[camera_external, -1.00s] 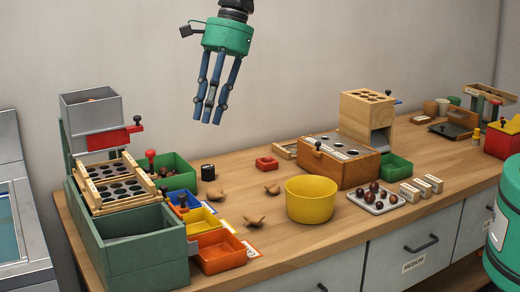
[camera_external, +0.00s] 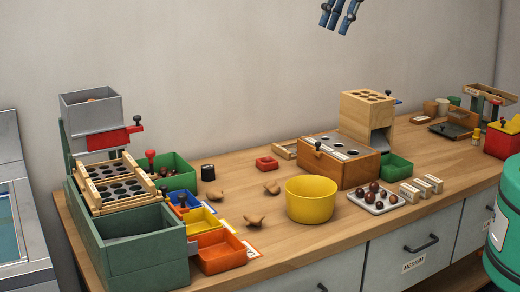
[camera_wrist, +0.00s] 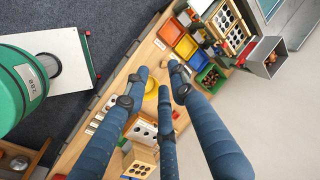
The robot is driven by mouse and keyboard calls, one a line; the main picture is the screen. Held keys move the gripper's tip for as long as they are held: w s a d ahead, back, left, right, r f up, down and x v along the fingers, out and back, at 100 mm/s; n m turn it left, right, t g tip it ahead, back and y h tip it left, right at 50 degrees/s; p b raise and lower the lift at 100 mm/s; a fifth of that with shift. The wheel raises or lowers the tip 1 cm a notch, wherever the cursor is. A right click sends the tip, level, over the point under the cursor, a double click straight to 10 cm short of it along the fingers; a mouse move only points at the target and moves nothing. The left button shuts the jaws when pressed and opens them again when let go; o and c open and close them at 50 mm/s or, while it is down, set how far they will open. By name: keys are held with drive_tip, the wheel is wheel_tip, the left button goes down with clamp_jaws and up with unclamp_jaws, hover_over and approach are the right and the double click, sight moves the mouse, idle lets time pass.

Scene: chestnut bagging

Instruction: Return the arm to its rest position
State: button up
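My gripper (camera_external: 337,22) has three blue jointed fingers. In the external view only its fingertips show, at the top edge right of centre, high above the bench; its palm and my arm are out of frame. In the wrist view my gripper (camera_wrist: 160,82) has its fingers extended and apart, with nothing held between them. The fingers point down toward the bench from well above it and touch nothing.
The wooden bench (camera_external: 340,238) carries a yellow bowl (camera_external: 310,200), a tray of chestnuts (camera_external: 358,203), a wooden box (camera_external: 340,168) and a green sorting stand (camera_external: 140,245) at left. A green drum (camera_external: 505,235) stands at front right. The air above the bench is clear.

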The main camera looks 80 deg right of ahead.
drive_tip(key=s+d+n, duration=0.2)
drive_tip(key=s+n, duration=0.1)
drive_tip(key=s, duration=0.5)
drive_tip(key=s+d+n+t+h, duration=0.1)
drive_tip(key=s+d+n, duration=0.1)
drive_tip(key=s, duration=0.6)
drive_tip(key=s+d+n+t+h, duration=0.1)
drive_tip(key=s+n, duration=0.4)
drive_tip(key=s, duration=0.4)
drive_tip(key=shift+d, duration=0.4)
idle(0.4)
